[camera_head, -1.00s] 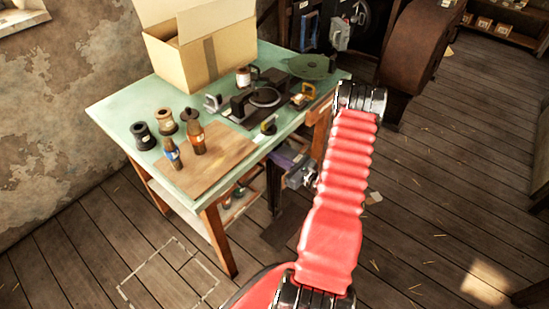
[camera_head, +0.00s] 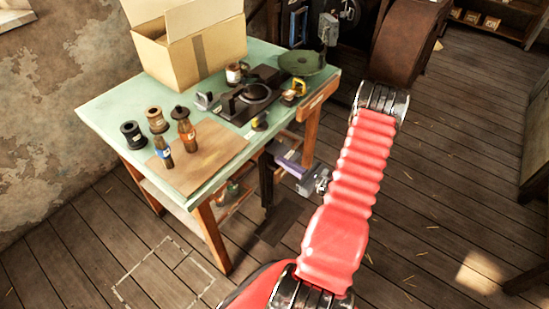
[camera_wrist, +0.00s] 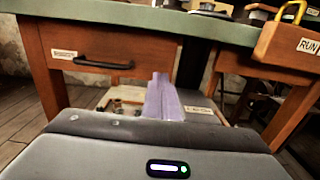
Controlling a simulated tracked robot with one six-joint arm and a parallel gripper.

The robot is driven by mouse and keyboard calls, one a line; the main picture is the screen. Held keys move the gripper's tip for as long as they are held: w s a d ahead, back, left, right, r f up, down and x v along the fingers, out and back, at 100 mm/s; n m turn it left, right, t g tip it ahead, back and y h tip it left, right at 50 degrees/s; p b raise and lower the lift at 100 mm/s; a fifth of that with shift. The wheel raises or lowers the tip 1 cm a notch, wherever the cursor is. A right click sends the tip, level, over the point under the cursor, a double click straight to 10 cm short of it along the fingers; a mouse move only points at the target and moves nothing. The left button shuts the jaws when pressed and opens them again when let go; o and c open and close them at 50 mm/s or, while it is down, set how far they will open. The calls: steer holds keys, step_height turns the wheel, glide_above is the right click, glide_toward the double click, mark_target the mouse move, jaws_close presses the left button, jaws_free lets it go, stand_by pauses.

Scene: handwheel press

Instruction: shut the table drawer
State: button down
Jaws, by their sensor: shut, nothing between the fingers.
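The table drawer (camera_wrist: 112,50) shows in the wrist view at the upper left, a wooden front with a black bar handle (camera_wrist: 104,64) and a small white label. It sits under the green tabletop beside the left leg; I cannot tell how far it stands out. In the head view the tabletop edge mostly hides it. My gripper (camera_head: 290,165) is at the front of the table, below the tabletop edge. Its lavender fingers (camera_wrist: 165,98) are together and empty, pointing under the table, lower than the handle and to its right. They appear apart from the drawer.
The table (camera_head: 110,100) carries a cardboard box (camera_head: 195,55), bottles (camera_head: 187,130), spools and a small device with a dark round plate. Open plank floor (camera_head: 430,200) lies to the right.

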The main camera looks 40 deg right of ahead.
steer(key=s, duration=0.5)
steer(key=shift+s+d, duration=0.3)
steer(key=shift+s, duration=0.1)
